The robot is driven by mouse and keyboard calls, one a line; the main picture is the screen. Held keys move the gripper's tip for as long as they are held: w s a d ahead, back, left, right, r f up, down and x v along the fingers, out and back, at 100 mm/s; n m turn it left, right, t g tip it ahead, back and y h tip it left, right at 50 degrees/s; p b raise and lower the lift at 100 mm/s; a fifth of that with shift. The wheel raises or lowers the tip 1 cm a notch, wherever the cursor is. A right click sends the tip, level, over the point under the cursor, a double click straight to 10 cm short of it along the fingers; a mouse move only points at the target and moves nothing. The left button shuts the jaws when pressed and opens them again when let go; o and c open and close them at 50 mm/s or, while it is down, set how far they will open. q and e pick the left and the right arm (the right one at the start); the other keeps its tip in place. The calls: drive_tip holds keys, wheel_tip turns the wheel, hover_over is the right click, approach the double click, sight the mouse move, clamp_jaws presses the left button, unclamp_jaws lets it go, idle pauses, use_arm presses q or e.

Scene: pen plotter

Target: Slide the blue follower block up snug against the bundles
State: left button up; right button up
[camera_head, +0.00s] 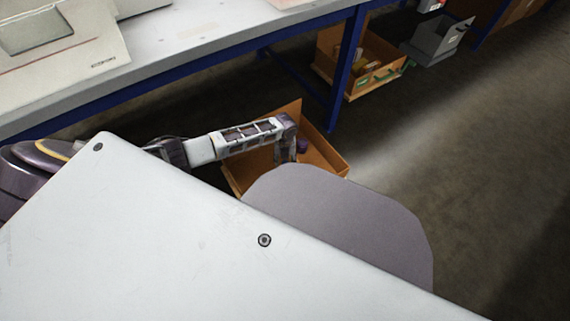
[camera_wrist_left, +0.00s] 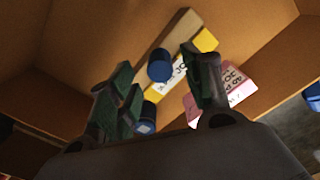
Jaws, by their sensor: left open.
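In the head view my left gripper (camera_head: 287,154) points down into an open wooden crate (camera_head: 326,157), and little of its inside shows. In the left wrist view my left gripper (camera_wrist_left: 157,68) has its dark fingers spread apart. A blue rounded piece (camera_wrist_left: 160,66) shows between the fingertips; I cannot tell whether they touch it. A second blue piece (camera_wrist_left: 146,118) shows lower, beside the left finger. I cannot tell which is the follower block. A yellow bundle (camera_wrist_left: 205,42) with a white label and a pink bundle (camera_wrist_left: 238,84) with a label lie behind and right of the right finger.
A wooden strip (camera_wrist_left: 184,28) lies beside the yellow bundle. Crate walls (camera_wrist_left: 88,40) rise around the contents. A blue-framed bench (camera_head: 200,48) stands beyond the crate. Another wooden crate (camera_head: 360,92) and a grey bin (camera_head: 437,43) stand farther back. Floor (camera_head: 480,150) to the right is clear.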

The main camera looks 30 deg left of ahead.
sight(285, 169)
use_arm(q)
drive_tip(key=shift+f+b, duration=0.55)
drive_tip(key=shift+f, duration=0.75)
clamp_jaws()
